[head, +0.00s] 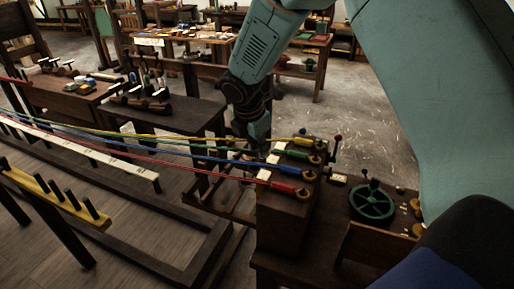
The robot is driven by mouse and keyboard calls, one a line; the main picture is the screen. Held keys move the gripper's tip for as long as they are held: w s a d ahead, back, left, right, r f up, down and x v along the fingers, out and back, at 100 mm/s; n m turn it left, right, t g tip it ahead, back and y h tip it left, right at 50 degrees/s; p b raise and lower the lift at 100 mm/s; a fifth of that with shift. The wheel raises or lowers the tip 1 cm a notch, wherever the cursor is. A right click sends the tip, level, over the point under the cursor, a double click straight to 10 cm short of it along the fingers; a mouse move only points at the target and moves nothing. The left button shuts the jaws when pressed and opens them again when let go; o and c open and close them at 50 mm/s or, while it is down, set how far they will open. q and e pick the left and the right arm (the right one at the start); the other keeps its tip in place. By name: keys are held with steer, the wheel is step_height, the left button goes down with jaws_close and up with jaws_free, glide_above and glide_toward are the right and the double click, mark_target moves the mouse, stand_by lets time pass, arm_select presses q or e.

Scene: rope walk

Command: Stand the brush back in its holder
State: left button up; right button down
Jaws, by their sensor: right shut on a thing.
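My right gripper (258,148) reaches down from the top of the view to the left side of the dark wooden headstock block, close to the coloured ropes. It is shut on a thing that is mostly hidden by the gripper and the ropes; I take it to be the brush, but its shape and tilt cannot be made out. I cannot pick out the brush's holder with certainty. My left gripper is not in view.
Yellow, green, blue and red ropes (130,158) run left from hooks on the headstock block (283,207). A green handwheel (372,203) lies on the bench to the right. Dark tables with tools (182,116) stand behind. A yellow pegged rail (45,192) is at left.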

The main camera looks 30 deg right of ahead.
steer(key=shift+w+a+f, duration=0.1)
steer(key=shift+w+f, duration=0.05)
steer(key=shift+w, duration=0.05)
